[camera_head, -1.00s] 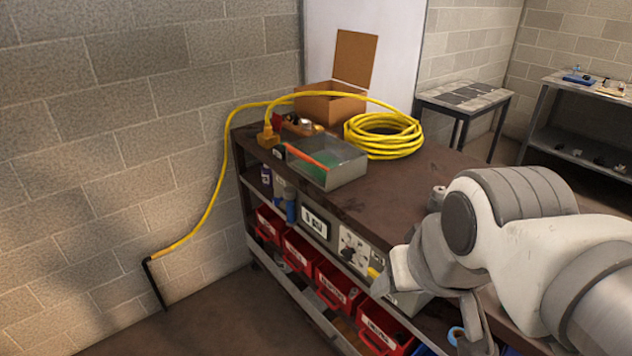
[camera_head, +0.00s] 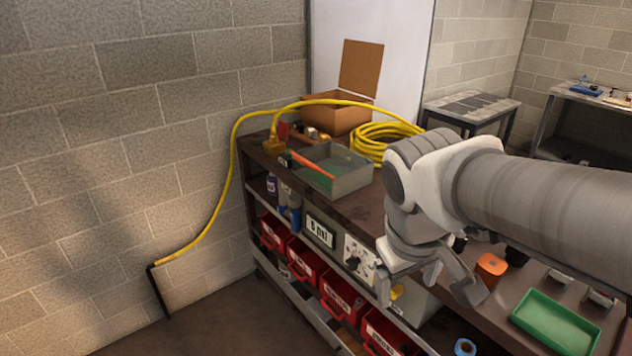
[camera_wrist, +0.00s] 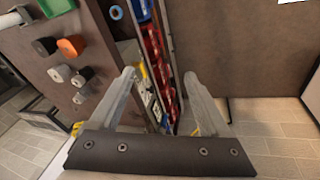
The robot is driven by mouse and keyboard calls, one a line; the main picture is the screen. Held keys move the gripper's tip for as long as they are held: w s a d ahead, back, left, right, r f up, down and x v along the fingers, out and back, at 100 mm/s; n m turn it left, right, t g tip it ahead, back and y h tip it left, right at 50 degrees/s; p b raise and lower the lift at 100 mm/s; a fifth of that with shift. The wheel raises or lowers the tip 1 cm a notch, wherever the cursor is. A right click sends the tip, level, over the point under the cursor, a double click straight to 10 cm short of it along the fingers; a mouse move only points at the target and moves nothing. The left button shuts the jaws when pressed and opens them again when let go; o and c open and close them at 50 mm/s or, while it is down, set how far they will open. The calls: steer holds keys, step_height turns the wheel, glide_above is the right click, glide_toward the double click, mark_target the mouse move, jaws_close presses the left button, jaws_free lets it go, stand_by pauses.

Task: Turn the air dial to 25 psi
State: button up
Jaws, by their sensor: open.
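A digital display (camera_head: 320,229) with a light face sits on the shelf under the workbench top in the head view. It shows a number and "psi", too small to read surely. Beside it on the right is a pale panel (camera_head: 357,256) with a dark round dial (camera_head: 353,263). My gripper (camera_head: 428,292) is open and empty, in front of the shelf and to the right of the dial, apart from it. In the wrist view my gripper (camera_wrist: 160,76) has its two fingers spread, pointing along the shelf front. The dial cannot be made out clearly there.
Red bins (camera_head: 340,294) line the lower shelf. The bench top holds a grey tray (camera_head: 347,184), a coiled yellow hose (camera_head: 365,135), an orange block (camera_head: 490,267) and a green tray (camera_head: 553,321). The floor before the bench's left end is clear.

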steer(key=w+f+n+g+h+b, duration=0.1)
steer(key=w+f+n+g+h, duration=0.1)
steer(key=w+f+n+h, duration=0.4)
steer(key=n+t+h+b, duration=0.5)
steer(key=n+t, duration=0.6)
steer(key=n, duration=0.7)
glide_toward(349, 266)
steer(key=shift+h, duration=0.3)
steer(key=p+x, duration=0.1)
steer(key=x, duration=0.8)
jaws_close()
